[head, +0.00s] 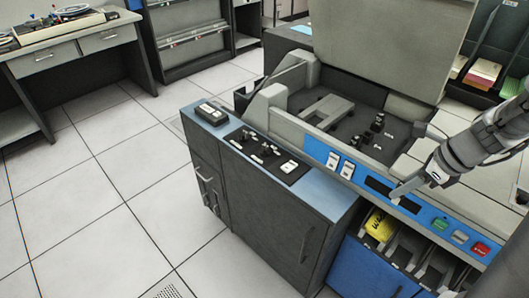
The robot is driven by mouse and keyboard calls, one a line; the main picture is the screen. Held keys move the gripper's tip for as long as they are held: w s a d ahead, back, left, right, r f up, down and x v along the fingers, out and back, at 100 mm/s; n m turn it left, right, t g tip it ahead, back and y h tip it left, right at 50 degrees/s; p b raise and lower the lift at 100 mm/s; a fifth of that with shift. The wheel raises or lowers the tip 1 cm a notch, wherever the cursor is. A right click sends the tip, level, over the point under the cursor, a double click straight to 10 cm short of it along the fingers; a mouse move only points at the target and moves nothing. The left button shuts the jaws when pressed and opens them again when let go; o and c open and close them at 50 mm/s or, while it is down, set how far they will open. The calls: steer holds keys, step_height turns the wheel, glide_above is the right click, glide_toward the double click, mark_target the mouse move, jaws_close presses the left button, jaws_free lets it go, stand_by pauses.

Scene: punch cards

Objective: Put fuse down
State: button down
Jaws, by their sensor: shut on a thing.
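My gripper (402,190) reaches in from the right, above the blue front panel of the grey machine (295,128). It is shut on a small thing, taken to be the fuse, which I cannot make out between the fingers. To its left, a black tray (236,139) with small dark parts (262,148) and a white piece (289,166) lies on the blue-topped cabinet (335,203). My gripper is well to the right of this tray and apart from it.
A small black box (211,113) sits at the cabinet top's far left corner. The machine's lid (390,40) stands raised, with small black parts (372,130) inside. A yellow item (380,225) lies in a slot below the panel. Open floor lies left.

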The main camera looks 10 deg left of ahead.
steer(key=w+a+f+b, duration=0.1)
steer(key=a+f, duration=0.1)
steer(key=a, duration=0.1)
steer(key=w+a+f+b, duration=0.1)
steer(key=w+a+f, duration=0.1)
steer(key=a, duration=0.2)
steer(key=w+a+f+b, duration=0.1)
steer(key=a+f, duration=0.2)
steer(key=shift+w+a+f, duration=0.1)
steer(key=shift+w+a, duration=0.05)
steer(key=shift+a, duration=0.25)
steer(key=shift+f+b, duration=1.05)
steer(key=shift+f, duration=0.85)
steer(key=shift+f, duration=0.2)
steer(key=c, duration=0.6)
jaws_free()
steer(key=shift+r, duration=0.1)
